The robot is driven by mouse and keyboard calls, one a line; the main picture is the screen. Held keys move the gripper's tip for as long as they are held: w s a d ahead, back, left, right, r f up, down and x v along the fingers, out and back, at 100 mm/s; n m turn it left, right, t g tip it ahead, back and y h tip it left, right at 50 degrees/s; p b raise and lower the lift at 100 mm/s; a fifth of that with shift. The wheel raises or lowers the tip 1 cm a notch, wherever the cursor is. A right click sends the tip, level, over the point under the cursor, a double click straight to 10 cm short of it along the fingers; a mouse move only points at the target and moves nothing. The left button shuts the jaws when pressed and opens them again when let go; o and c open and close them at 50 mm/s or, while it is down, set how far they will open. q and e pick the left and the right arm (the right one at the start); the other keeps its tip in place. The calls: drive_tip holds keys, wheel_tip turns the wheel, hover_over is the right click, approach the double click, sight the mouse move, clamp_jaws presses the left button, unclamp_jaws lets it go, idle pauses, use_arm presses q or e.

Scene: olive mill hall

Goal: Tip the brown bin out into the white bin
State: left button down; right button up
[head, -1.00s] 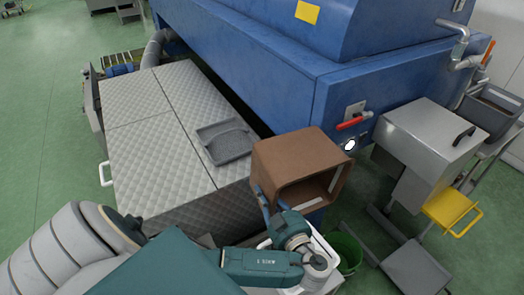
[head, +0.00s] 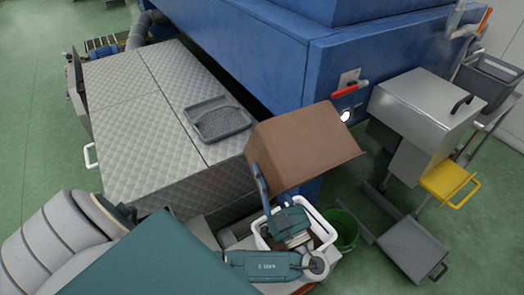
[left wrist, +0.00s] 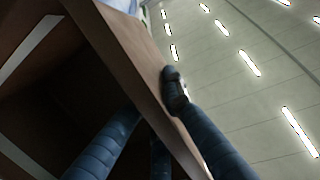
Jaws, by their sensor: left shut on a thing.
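The brown bin (head: 305,145) is held tipped in the head view, its closed outside toward me and its mouth turned down and away. My left gripper (head: 260,187) is shut on its wall near the lower left edge. In the left wrist view my left gripper's dark fingers (left wrist: 152,100) lie on both sides of the brown bin's wall (left wrist: 125,65); the inside is dark, with pale strips. The white bin (head: 256,229) stands below the brown bin, partly covered by my left wrist. What lies inside it is mostly hidden. My right gripper is not seen.
A blue machine (head: 260,60) stands close behind the brown bin. A grey tray (head: 218,120) lies on the quilted metal covers (head: 140,100) to the left. A green bucket (head: 345,230) stands right of the white bin. A steel box with a yellow step (head: 446,181) is farther right.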

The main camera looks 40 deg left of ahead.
use_arm(q)
drive_tip(key=shift+y+b, duration=0.3)
drive_tip(key=shift+b, duration=0.2)
drive_tip(key=shift+r+t+y+b, duration=0.55)
drive_tip(key=shift+y+b, duration=0.35)
drive_tip(key=shift+b, duration=0.75)
drive_tip(key=shift+a+b, duration=0.15)
drive_tip(key=shift+b, duration=0.25)
drive_tip(key=shift+s+r+y, duration=0.1)
drive_tip(key=shift+y, duration=0.2)
drive_tip(key=shift+r, duration=0.1)
